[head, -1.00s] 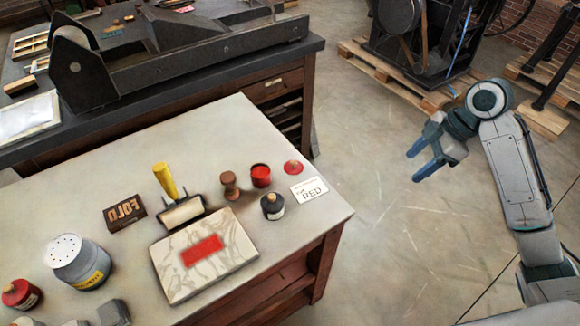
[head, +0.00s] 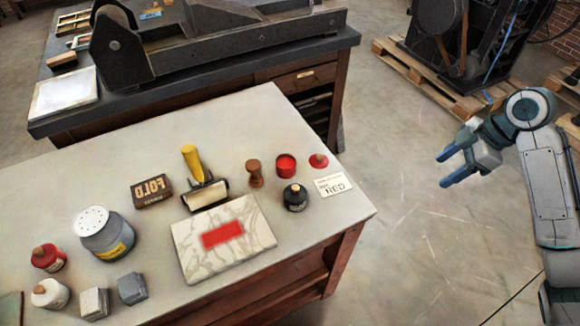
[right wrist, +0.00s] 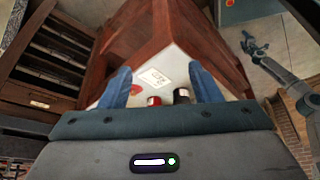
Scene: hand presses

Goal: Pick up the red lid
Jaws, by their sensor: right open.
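The red lid (head: 318,161) is a flat red disc with a wooden knob. It lies on the pale tabletop near its right end, beside the open red tin (head: 285,166) and above the RED card (head: 333,184). In the right wrist view the lid (right wrist: 137,89) shows partly, near the left finger. My right gripper (head: 457,168) is open and empty, off the table's right edge and well apart from the lid. In the right wrist view a small distant arm, seemingly my left, ends in a gripper (right wrist: 254,44); its jaws are too small to judge.
A black bottle (head: 295,198) stands below the tin, a wooden stamp (head: 255,173) to its left. A roller with yellow handle (head: 204,180) and a marble slab (head: 222,240) lie farther left. The pale table (head: 335,222) has a free edge right of the card.

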